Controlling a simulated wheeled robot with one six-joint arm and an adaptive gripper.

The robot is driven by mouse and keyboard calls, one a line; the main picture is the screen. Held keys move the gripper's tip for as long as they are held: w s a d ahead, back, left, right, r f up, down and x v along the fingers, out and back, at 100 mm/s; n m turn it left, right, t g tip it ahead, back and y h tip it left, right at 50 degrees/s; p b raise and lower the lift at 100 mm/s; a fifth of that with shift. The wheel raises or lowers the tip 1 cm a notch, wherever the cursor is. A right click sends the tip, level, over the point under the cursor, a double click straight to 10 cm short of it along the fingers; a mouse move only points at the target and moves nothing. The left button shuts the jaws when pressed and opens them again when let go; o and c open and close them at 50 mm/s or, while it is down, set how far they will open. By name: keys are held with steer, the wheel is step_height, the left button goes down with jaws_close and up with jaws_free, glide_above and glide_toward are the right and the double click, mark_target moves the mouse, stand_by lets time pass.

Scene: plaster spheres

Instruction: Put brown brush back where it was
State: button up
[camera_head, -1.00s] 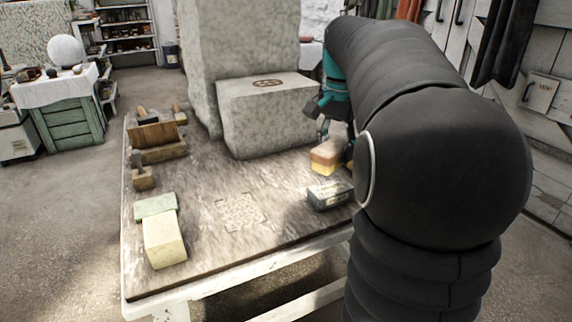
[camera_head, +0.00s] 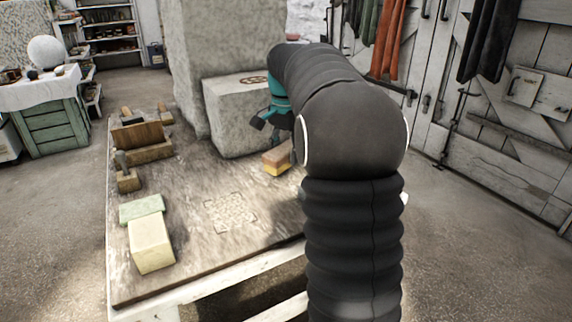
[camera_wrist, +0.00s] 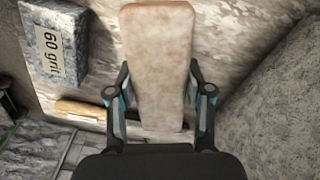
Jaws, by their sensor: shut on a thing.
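The brown brush (camera_head: 277,157), a block with a brown top and a yellow lower part, shows beside my arm, low at the table's right part, in front of the lower stone block. In the wrist view the long tan top of the brush (camera_wrist: 157,60) lies between the two fingers of my gripper (camera_wrist: 158,92), which is shut on its sides. My arm hides much of the gripper in the head view. I cannot tell whether the brush touches the table (camera_head: 185,235).
A wooden holder (camera_head: 142,140) and green and cream blocks (camera_head: 151,245) sit at left.

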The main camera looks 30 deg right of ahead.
steer(key=shift+f+b, duration=0.4)
steer(key=shift+f, duration=1.4)
steer(key=o, duration=1)
steer(key=shift+f, duration=0.15)
